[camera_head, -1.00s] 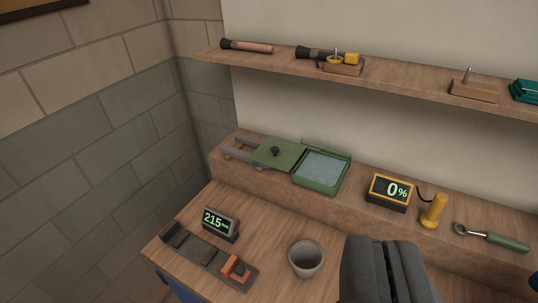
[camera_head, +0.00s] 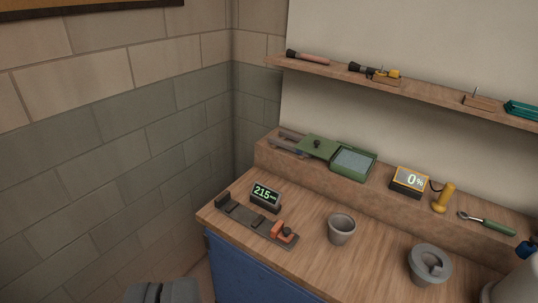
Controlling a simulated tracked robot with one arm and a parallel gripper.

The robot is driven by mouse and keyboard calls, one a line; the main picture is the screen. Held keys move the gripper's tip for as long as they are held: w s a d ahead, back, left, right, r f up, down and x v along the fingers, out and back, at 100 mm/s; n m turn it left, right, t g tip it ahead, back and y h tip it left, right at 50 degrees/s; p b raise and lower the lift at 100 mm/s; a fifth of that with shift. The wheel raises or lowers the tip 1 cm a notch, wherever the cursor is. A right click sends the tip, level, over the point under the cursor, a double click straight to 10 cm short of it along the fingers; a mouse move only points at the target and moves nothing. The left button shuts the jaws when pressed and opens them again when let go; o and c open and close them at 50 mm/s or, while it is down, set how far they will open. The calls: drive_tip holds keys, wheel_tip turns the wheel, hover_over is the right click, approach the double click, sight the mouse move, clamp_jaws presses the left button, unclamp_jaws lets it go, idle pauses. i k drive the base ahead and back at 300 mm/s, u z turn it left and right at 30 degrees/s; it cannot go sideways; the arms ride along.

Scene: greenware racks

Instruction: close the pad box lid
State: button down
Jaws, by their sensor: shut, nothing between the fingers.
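The green pad box (camera_head: 353,164) stands on the raised ledge at the back of the bench. It is open, with a pale blue-grey pad showing inside. Its green lid (camera_head: 323,147), with a dark round knob, lies to the left of the box, by grey rails (camera_head: 287,141), clear of the opening. My gripper (camera_head: 162,291) shows at the bottom edge, left of the bench and far from the box. Only its dark upper part is in view. It is shut and empty.
On the bench are a grey cup (camera_head: 342,229), a lidded grey pot (camera_head: 430,264), a display reading 215 (camera_head: 265,197) and a dark rail with an orange block (camera_head: 279,229). A 0% meter (camera_head: 410,181), yellow handle (camera_head: 444,198) and green-handled tool (camera_head: 489,223) line the ledge. A shelf (camera_head: 420,88) hangs above.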

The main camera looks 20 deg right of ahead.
sight(322, 147)
drive_tip(key=u, duration=0.45)
drive_tip(key=k, duration=0.6)
drive_tip(key=u, duration=0.2)
drive_tip(key=i, duration=1.05)
drive_tip(key=z, duration=1.2)
drive_tip(key=i, duration=1.3)
drive_tip(key=z, duration=0.6)
